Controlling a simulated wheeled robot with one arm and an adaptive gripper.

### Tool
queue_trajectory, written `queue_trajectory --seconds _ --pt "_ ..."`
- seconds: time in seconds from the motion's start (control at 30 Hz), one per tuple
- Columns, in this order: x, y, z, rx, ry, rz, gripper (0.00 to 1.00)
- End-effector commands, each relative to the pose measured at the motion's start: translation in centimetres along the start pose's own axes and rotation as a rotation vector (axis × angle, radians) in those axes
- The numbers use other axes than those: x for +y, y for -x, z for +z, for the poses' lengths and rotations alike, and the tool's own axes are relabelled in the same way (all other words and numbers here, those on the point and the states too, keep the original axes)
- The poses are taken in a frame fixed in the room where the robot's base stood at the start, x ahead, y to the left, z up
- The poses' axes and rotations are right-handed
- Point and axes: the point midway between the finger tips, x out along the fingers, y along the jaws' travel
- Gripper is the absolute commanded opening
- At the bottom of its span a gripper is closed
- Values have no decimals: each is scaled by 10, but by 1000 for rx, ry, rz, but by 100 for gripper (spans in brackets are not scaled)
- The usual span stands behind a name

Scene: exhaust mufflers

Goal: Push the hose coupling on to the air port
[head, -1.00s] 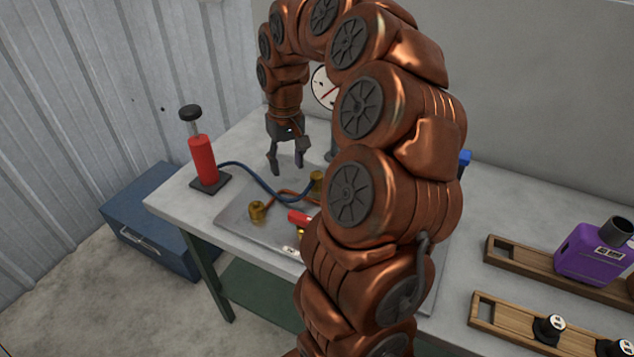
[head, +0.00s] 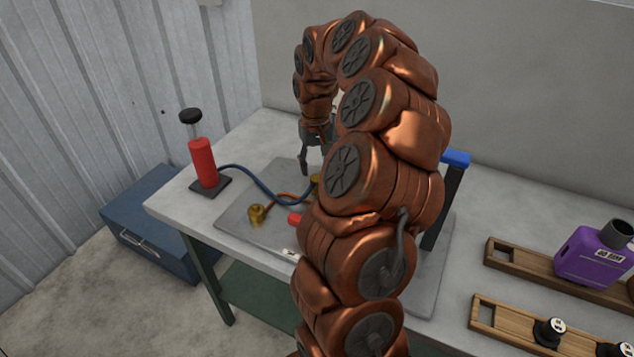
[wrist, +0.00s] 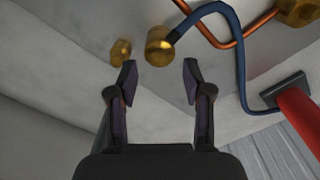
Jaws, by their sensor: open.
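A brass hose coupling (wrist: 160,45) sits on the end of the blue hose (wrist: 232,38); it also shows in the head view (head: 315,181), partly behind my arm. In the wrist view a smaller brass piece (wrist: 120,52) is just left of the coupling, apart from it. A larger brass fitting (wrist: 297,9) on a copper pipe is at the upper right, and in the head view (head: 257,213) at the plate's left. I cannot tell which is the air port. My gripper (wrist: 160,74) is open and empty, with the coupling just beyond its fingertips, between their lines.
A red pump (head: 203,162) stands at the bench's left corner, joined to the blue hose. The grey plate (head: 240,226) is partly hidden by my arm. A blue-topped post (head: 455,158) stands right of my arm. Wooden racks (head: 517,257) and a purple can (head: 590,255) are at right.

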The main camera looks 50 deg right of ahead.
Motion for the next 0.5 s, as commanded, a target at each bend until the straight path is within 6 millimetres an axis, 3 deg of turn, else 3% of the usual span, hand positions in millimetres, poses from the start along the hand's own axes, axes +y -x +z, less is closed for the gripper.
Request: queue_trajectory --seconds 0.5 --pt "0 -11 2 -3 2 -1 50"
